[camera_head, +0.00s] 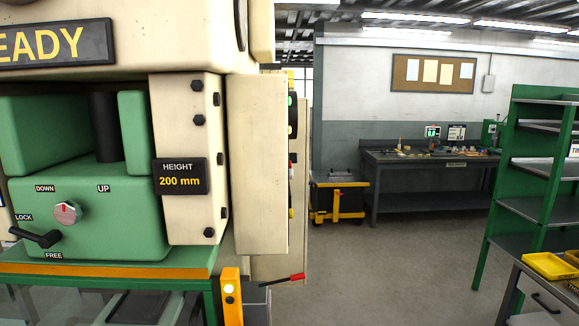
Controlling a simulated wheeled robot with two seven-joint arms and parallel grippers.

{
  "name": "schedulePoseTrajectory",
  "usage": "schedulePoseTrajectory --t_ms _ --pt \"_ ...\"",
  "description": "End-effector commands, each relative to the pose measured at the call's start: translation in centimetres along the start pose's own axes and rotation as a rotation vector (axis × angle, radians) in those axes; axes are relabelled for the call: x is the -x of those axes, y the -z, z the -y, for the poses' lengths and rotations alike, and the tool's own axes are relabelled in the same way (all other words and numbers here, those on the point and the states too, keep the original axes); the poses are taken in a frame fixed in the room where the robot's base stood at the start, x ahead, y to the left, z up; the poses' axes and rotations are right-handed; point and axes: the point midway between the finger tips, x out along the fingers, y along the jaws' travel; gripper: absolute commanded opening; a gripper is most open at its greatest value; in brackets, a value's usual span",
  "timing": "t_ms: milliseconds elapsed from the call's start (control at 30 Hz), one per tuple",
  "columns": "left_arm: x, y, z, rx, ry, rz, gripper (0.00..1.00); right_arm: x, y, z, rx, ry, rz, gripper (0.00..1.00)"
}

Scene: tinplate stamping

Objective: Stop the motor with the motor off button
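A large cream and green press (95,212) fills the left side of the head view. A control panel on its right flank shows almost edge-on, with a green lit part (290,101) and a pale yellow part (290,130) below it. I cannot tell which part there is the motor off button. A sign (55,44) at the top left is cut off and reads "EADY". A display (180,176) reads "HEIGHT 200 mm". Neither of my grippers is in view.
A red-white knob (67,212) and black lock lever (36,238) sit on the press front. A yellow post (231,296) and red-handled lever (284,280) stick out low. A cart (338,198), workbench (420,184) and green shelf (497,190) stand beyond. The middle floor is clear.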

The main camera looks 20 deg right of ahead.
Motion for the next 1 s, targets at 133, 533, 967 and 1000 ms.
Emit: schedulePoseTrajectory --t_ms 133,533,967,1000 --pt "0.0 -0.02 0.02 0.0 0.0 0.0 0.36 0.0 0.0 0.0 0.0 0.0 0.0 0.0" --pt "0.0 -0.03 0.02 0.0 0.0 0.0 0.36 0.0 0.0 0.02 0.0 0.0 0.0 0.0" --pt "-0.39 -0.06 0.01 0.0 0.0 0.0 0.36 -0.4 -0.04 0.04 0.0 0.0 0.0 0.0" --pt "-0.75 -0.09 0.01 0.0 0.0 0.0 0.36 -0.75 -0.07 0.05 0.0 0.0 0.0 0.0"
